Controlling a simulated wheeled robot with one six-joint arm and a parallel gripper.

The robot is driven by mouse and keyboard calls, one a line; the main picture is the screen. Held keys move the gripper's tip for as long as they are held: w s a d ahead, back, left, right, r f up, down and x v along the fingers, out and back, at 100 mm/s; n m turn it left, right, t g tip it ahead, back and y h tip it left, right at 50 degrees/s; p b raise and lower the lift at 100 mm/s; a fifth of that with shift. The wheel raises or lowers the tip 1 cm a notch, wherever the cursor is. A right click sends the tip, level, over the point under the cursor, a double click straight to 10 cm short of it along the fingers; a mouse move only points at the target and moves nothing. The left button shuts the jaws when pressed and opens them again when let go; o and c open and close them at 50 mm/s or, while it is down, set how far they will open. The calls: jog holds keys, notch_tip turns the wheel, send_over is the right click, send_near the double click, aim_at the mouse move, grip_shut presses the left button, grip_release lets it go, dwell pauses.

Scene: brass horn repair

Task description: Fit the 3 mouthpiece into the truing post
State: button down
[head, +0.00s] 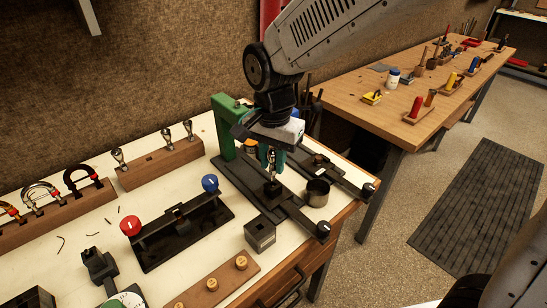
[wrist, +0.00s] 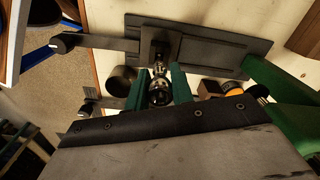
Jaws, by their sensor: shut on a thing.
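My gripper (head: 271,160) points down over the black fixture at the right of the workbench. Its green fingers, also in the wrist view (wrist: 159,92), are shut on a silver mouthpiece (wrist: 159,88). The mouthpiece also shows in the head view (head: 272,168), roughly upright with its narrow end down. The black truing post (head: 272,189) stands on the fixture's dark base plate, directly below the mouthpiece; it also shows in the wrist view (wrist: 153,47). The narrow end meets or overlaps the post's top in view; I cannot tell whether it is inside. No number is readable on the mouthpiece.
A green upright (head: 222,128) stands close left of my gripper. A metal cup (head: 317,193) is close right. A wooden rack (head: 160,166) holds 3 silver mouthpieces. A black fixture with red and blue knobs (head: 180,230) and a dark square block (head: 260,235) stand in front.

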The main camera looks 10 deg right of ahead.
aim_at(273, 152)
jog(key=shift+f, duration=1.7)
jog(key=c, duration=1.1)
grip_release()
notch_tip(273, 152, up, 7)
jog(key=shift+f, duration=0.1)
jog(key=shift+r, duration=0.5)
